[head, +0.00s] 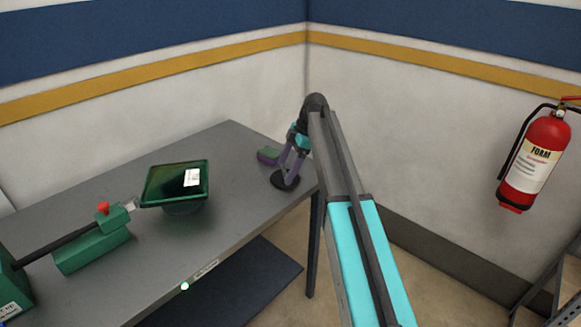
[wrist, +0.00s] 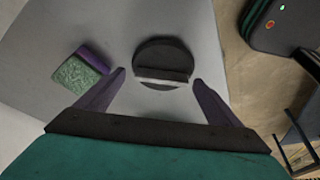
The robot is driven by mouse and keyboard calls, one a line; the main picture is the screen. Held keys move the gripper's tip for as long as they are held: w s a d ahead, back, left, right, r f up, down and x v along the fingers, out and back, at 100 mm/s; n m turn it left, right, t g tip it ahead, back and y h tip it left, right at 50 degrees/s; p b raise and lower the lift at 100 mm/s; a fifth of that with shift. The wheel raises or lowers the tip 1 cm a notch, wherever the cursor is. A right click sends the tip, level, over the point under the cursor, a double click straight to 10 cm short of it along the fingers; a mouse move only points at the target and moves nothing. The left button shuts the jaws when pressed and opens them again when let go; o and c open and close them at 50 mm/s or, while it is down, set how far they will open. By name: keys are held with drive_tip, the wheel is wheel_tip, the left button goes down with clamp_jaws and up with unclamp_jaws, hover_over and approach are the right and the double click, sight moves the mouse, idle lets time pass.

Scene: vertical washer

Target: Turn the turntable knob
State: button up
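The knob (wrist: 162,52) is a round dark disc with a raised straight bar across it, on the grey table. In the head view the dark disc (head: 285,182) lies near the table's right corner, partly covered by my gripper. My gripper (wrist: 159,77) has two purple fingers spread wide, with nothing between them in contact. The fingertips stand left and right of the bar's ends, slightly nearer the camera in the picture. In the head view my gripper (head: 291,162) points down over the disc. The exact height gap is unclear. A green square tray (head: 160,188) stands on a round dark base on the table.
A purple and green block (wrist: 85,72) lies left of the knob, close to my left finger in the wrist view. A green device with a red button (head: 103,208) stands at the table's left. A fire extinguisher (head: 534,160) hangs on the right wall. The table's edge is near the knob.

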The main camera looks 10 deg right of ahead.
drive_tip(key=shift+r, duration=0.1)
drive_tip(key=b+v, duration=0.2)
drive_tip(key=v, duration=1.1)
drive_tip(key=shift+d+r+b, duration=0.15)
drive_tip(key=shift+r+b, duration=0.1)
drive_tip(key=shift+b, duration=0.1)
idle(0.8)
